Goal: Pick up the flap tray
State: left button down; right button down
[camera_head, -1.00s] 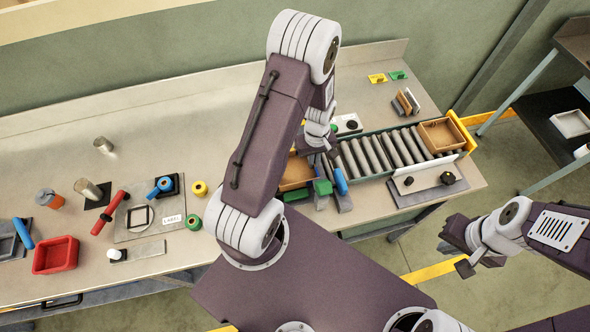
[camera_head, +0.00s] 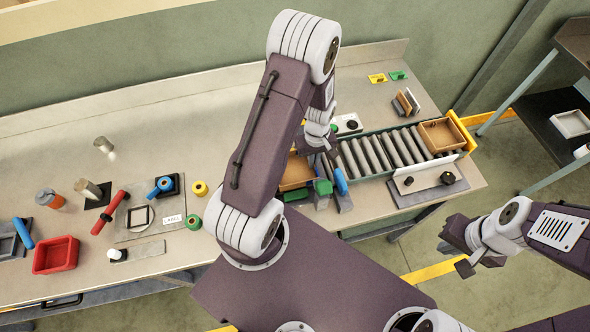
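A tan, shallow open tray (camera_head: 296,172) sits at the left end of the roller conveyor, partly hidden behind my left arm. A second tan open tray (camera_head: 441,135) rests on the rollers at the right end. I cannot tell which one is the flap tray. My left gripper (camera_head: 332,196) points down at the conveyor's left end, just right of the left tray. Green and blue parts show around its fingers, and whether it is open or touching the tray is unclear. My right gripper (camera_head: 452,252) is off the table at the right, with its fingers apart and empty.
The roller conveyor (camera_head: 381,152) has a yellow end plate (camera_head: 462,133). A grey plate with black knobs (camera_head: 428,185) lies in front of it. A red bin (camera_head: 56,255) and several tools crowd the left of the table. A shelf (camera_head: 548,112) stands at right.

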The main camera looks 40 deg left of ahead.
dwell(0.3)
pick_arm(q)
notch_tip(320, 180, up, 10)
jog(key=shift+r+b, duration=0.1)
jog(key=shift+b, duration=0.3)
